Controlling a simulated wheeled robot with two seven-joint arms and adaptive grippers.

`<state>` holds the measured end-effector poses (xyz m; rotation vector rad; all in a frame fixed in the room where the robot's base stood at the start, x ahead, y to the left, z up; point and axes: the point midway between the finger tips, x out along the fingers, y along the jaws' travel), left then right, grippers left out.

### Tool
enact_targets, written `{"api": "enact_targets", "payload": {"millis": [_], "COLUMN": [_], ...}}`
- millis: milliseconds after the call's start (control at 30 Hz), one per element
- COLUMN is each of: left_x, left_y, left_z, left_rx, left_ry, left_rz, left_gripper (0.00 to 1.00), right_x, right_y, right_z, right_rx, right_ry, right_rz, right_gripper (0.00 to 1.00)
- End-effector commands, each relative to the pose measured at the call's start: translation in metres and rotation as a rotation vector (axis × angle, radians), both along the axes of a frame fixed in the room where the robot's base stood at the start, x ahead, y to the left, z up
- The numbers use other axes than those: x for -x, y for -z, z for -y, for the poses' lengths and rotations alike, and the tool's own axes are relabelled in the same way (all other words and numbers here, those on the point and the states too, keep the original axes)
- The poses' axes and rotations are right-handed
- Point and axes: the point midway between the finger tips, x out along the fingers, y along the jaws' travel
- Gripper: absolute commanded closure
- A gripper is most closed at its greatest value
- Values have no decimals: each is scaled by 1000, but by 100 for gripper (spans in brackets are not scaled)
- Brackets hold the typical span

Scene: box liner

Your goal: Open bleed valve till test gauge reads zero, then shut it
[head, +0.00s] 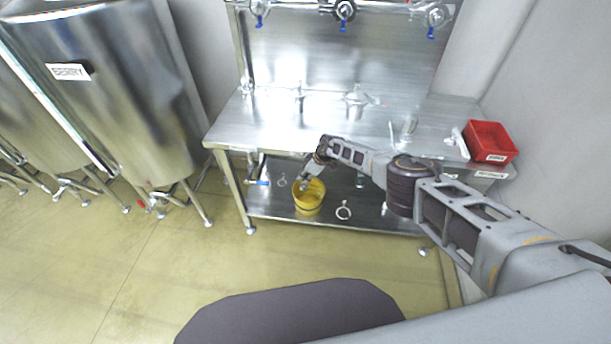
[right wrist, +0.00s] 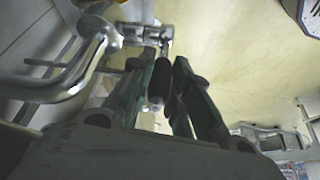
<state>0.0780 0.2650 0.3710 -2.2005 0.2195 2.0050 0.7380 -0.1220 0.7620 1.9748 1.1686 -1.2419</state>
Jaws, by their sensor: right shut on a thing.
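My right arm reaches in from the right in the head view, and my right gripper (head: 307,182) is low at the table's front edge, above the yellow bucket. In the right wrist view the fingers of my right gripper (right wrist: 167,66) are shut on a dark handle (right wrist: 160,84). The handle lies beneath a small metal valve fitting (right wrist: 158,34) beside a bent steel pipe (right wrist: 70,84). I cannot tell how far the valve is turned. A round dial-like part (head: 344,9) shows on the top pipe; no reading is legible. My left gripper is out of view.
The yellow bucket (head: 309,204) stands on the lower shelf (head: 375,222), with a ring clamp (head: 343,211) to its right. A red bin (head: 489,141) sits at the table's right end. Steel tanks (head: 120,90) stand at left. The floor in front is clear.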

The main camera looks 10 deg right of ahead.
Motion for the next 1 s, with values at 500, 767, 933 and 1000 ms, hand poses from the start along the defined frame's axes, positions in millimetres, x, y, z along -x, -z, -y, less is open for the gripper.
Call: {"api": "enact_targets", "payload": {"millis": [500, 767, 933, 1000], "left_x": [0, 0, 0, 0], "left_y": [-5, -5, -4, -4], "left_z": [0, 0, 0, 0], "left_rx": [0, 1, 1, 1], "left_ry": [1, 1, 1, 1], "left_rz": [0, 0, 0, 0], "left_gripper": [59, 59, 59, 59], "right_x": [0, 0, 0, 0], "right_y": [0, 0, 0, 0], "right_z": [-3, -3, -3, -3], "right_rx": [26, 26, 26, 26], "right_ry": [0, 0, 0, 0], "right_rz": [-8, -9, -9, -8], "right_gripper": [100, 100, 66, 59]}}
